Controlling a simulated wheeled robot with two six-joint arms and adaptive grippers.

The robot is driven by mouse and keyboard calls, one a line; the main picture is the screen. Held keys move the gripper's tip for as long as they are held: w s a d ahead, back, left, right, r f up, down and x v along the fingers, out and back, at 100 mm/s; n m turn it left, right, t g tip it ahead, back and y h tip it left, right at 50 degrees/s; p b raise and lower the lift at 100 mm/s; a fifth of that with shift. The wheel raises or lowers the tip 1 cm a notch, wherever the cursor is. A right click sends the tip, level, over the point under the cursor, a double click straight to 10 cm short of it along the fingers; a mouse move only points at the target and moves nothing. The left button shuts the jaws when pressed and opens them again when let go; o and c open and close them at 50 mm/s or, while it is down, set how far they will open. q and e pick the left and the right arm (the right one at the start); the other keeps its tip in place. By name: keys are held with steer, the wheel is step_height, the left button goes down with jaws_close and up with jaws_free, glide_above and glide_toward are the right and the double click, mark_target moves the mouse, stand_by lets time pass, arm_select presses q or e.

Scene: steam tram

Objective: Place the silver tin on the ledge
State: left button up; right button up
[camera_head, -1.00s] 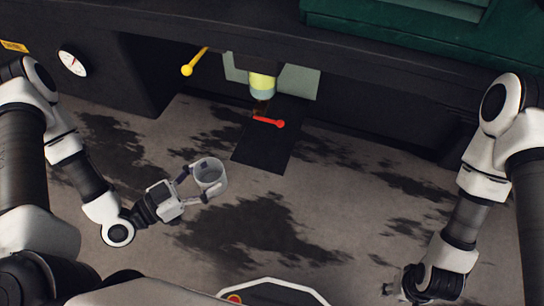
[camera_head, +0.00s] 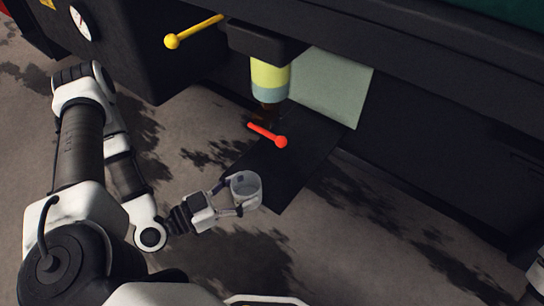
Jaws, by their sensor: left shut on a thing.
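The silver tin (camera_head: 247,193), a small open-topped grey cup shape, is in my left gripper (camera_head: 240,194). The gripper is shut on it, with a finger on each side, and the tin is roughly upright. It shows in front of the near left part of a flat black plate (camera_head: 290,172) below the black machine. This plate may be the ledge; I cannot tell for sure, nor whether the tin touches it. My right gripper is out of view; only a bit of my right arm shows at the right edge.
A yellow-green and blue cylinder (camera_head: 270,80) hangs above the plate, with a red-knobbed lever (camera_head: 270,135) below it. A yellow-knobbed lever (camera_head: 193,31) sticks out at upper left. A pale green panel (camera_head: 332,88) stands behind. A gauge (camera_head: 80,23) is at far left. Stained floor is clear in front.

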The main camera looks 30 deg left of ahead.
arm_select(q)
steer(key=w+b, duration=0.1)
steer(key=w, duration=0.2)
steer(key=w+a+f+b, duration=0.1)
steer(key=w, duration=0.3)
steer(key=w+a+b, duration=0.1)
steer(key=w, duration=0.3)
steer(key=shift+w+f, duration=0.2)
steer(key=shift+f, duration=0.05)
step_height(320, 180, down, 4)
steer(key=b, duration=0.3)
steer(key=shift+w+r, duration=0.1)
steer(key=shift+r, duration=0.3)
steer(key=shift+f, duration=0.25)
steer(key=o, duration=1.2)
steer(key=shift+r, duration=0.1)
steer(key=shift+r, duration=0.1)
